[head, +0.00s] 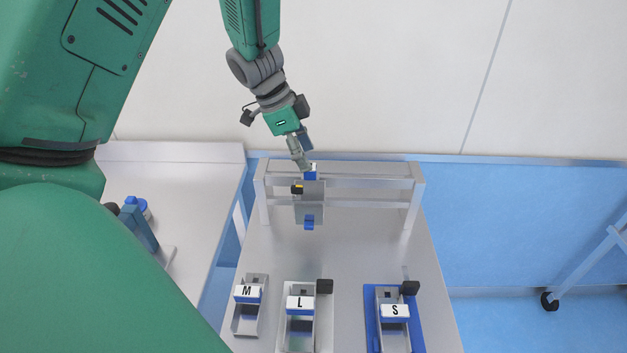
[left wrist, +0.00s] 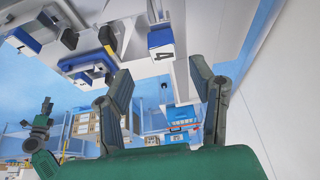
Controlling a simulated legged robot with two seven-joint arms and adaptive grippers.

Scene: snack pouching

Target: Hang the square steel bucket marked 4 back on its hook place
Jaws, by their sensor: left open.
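The square steel bucket (head: 312,205) is at the left part of the rack's rail, with a blue piece at its top and another at its bottom. In the left wrist view its blue-and-white block marked 4 (left wrist: 167,42) shows just beyond the fingertips. The bucket appears to hang against the rail; the hook contact itself is hidden. My left gripper (head: 305,165) is over the bucket's top, and in the wrist view its two fingers (left wrist: 162,80) are spread apart with nothing between them.
The rack (head: 375,174) stands at the table's (head: 350,255) back edge, its right part empty. Trays marked M (head: 247,293), L (head: 300,304) and S (head: 395,312) stand at the front. A white wall (head: 400,80) is behind. The middle of the table is clear.

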